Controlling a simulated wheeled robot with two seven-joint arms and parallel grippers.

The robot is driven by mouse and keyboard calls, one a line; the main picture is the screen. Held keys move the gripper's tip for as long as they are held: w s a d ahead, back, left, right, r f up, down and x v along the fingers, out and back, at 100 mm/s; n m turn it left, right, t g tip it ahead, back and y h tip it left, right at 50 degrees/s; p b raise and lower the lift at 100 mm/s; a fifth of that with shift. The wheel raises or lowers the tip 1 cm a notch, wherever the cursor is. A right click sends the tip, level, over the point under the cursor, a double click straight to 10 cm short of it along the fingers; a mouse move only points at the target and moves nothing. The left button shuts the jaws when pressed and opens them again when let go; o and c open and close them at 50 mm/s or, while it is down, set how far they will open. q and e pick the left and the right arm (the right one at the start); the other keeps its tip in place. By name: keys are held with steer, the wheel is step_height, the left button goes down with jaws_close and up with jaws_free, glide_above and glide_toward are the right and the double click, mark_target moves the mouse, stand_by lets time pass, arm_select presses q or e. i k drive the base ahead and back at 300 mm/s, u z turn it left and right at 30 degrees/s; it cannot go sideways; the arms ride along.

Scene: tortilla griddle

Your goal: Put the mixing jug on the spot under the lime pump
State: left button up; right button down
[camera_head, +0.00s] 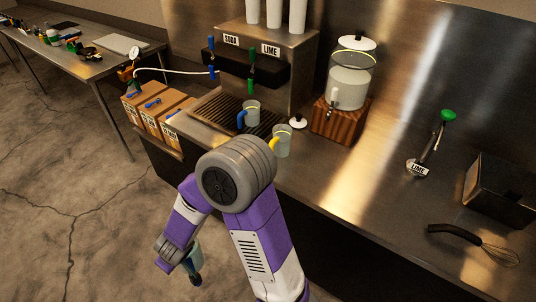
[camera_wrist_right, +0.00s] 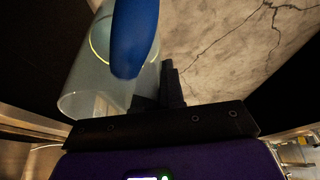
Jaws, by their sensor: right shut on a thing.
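A clear jug (camera_wrist_right: 85,85) with a blue handle (camera_wrist_right: 135,35) is in my right gripper (camera_wrist_right: 165,90) in the right wrist view; cracked floor shows beyond it. In the head view my right arm bends down at the lower left and this jug (camera_head: 193,255) hangs small and partly hidden beside the hand. The lime pump (camera_head: 252,55) has green parts and stands behind the drip tray (camera_head: 205,112). Another clear jug (camera_head: 252,108) with a blue handle stands on the tray below the pump. My left gripper is not in view.
A yellow-handled jug (camera_head: 283,143) stands at the counter front, near a small white-topped item (camera_head: 298,122). A drink dispenser (camera_head: 350,80) on a wooden block (camera_head: 340,122) is to the right. Labelled boxes (camera_head: 140,105) stand left.

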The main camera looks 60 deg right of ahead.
mark_target(415, 194)
steer(key=u, duration=0.2)
steer(key=k, duration=1.55)
steer(key=z, duration=1.7)
